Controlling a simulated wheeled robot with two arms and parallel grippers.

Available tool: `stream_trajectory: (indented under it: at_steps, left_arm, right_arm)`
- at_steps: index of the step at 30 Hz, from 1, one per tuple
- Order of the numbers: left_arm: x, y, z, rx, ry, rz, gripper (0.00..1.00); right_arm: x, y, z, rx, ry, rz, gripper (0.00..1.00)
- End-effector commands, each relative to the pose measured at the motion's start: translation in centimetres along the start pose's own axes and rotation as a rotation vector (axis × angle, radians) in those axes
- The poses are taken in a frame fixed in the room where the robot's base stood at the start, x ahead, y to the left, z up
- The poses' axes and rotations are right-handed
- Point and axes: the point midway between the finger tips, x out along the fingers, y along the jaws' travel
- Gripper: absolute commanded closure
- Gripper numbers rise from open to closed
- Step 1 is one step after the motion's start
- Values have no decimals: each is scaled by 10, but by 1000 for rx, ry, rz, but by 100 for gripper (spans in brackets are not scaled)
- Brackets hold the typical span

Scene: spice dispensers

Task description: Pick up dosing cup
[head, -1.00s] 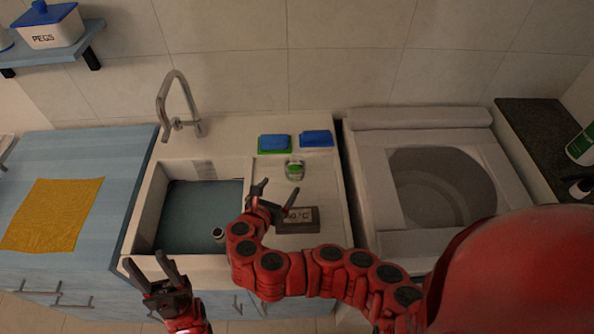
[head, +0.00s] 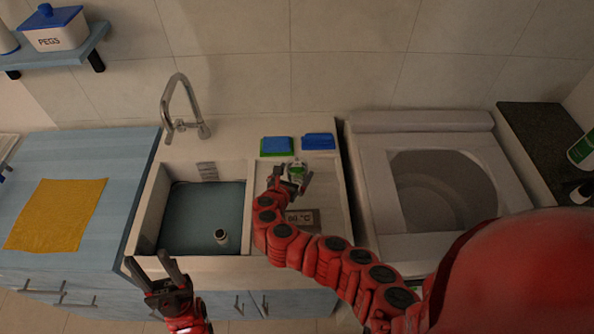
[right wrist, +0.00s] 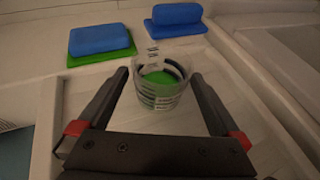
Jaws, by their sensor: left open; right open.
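The dosing cup (head: 297,172) is a small clear cup with green at its bottom and dark markings on its wall. It stands upright on the white drainboard beside the sink. In the right wrist view the cup (right wrist: 162,84) is between the spread fingers of my right gripper (right wrist: 160,92), with a visible gap on each side. My right gripper (head: 292,180) is open and empty in the head view, right at the cup and partly covering it. My left gripper (head: 158,262) is open and empty in front of the sink's front left corner.
Two blue sponges (head: 276,144) (head: 318,141) lie behind the cup. The sink basin (head: 205,215) holds a small cylindrical item (head: 221,237). A washing machine (head: 385,190) stands right.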

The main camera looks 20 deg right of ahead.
Motion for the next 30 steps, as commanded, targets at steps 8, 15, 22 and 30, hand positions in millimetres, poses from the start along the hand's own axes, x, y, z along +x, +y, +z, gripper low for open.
stream_trajectory:
  at_steps: [8, 15, 22, 30]
  left_arm:
    - [15, -1, -3, 0, 0, 0, 50]
    - [18, -1, -3, 0, 0, 0, 50]
    - [18, -1, -3, 0, 0, 0, 50]
    - [18, -1, -3, 0, 0, 0, 50]
  right_arm:
    - [21, -1, 1, 2, 1, -2, 0]
    - [42, 0, -1, 3, -1, 0, 0]
    - [49, 0, -2, 1, 1, 3, 0]
    - [49, -1, -2, 1, 1, 2, 9]
